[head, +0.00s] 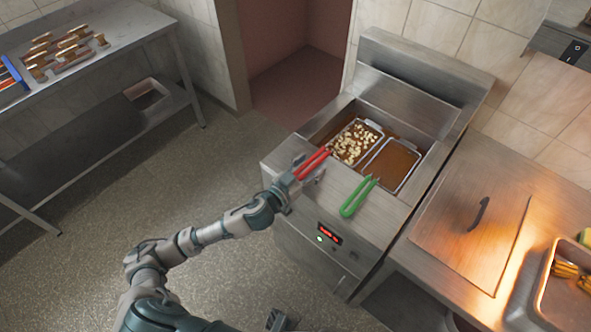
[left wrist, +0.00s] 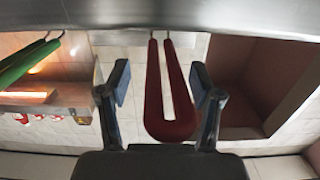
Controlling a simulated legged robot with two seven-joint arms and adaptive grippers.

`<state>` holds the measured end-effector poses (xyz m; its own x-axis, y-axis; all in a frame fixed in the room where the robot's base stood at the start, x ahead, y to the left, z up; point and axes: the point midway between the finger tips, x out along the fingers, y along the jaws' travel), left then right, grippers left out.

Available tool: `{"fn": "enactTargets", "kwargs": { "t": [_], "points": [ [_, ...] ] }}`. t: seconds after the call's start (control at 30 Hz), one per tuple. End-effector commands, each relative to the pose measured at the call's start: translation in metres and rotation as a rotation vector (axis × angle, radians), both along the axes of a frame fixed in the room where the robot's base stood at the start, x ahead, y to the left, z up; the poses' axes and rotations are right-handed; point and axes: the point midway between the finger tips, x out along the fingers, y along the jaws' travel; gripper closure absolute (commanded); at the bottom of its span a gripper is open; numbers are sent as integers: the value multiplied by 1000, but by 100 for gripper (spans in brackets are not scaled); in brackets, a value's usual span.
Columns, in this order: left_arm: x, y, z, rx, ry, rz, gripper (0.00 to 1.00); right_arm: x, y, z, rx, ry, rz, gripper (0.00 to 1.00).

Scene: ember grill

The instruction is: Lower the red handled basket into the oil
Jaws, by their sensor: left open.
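The red handled basket (head: 349,149) is in the left half of the fryer, full of pale food pieces. Its rim and food show above the brown oil; I cannot tell how deep its bottom sits. Its red handle (head: 313,162) sticks out over the fryer's front edge. My left gripper (head: 300,172) is at the handle's outer end. In the left wrist view the red handle (left wrist: 153,95) lies between the two open fingers (left wrist: 162,84), with a gap on both sides.
The green handle (head: 355,200) of the right basket (head: 392,163) juts over the fryer front (head: 352,248). A counter with a lid (head: 470,235) stands at the right. A steel table (head: 110,30) is at the far left. A dark part at the bottom edge is unclear.

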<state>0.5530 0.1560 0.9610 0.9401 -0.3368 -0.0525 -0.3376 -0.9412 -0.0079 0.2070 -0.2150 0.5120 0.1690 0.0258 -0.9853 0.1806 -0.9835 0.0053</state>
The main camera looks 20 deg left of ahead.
Motion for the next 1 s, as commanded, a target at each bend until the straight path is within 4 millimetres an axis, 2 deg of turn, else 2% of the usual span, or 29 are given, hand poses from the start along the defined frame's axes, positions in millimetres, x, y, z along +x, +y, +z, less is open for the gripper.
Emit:
{"fn": "enactTargets", "kwargs": {
  "t": [0.23,0.37,0.57,0.8,0.9,0.97,1.0],
  "points": [
    [-34,34,-5,-16,6,2,35,0,8,3,-9,1,-1,60],
    [-49,46,-5,-20,5,2,35,0,9,3,-11,1,-1,60],
    [-63,47,-3,-18,4,2,35,0,5,1,-4,1,0,60],
    [-68,43,-2,-11,6,6,35,0,1,0,1,0,0,60],
    [-72,49,-18,-9,45,53,35,0,3,1,-1,1,0,60],
    [-79,56,-39,2,107,112,35,0,5,1,-5,1,0,60],
    [-88,61,-60,20,171,164,35,0,6,1,-5,1,0,60]
  ]
}}
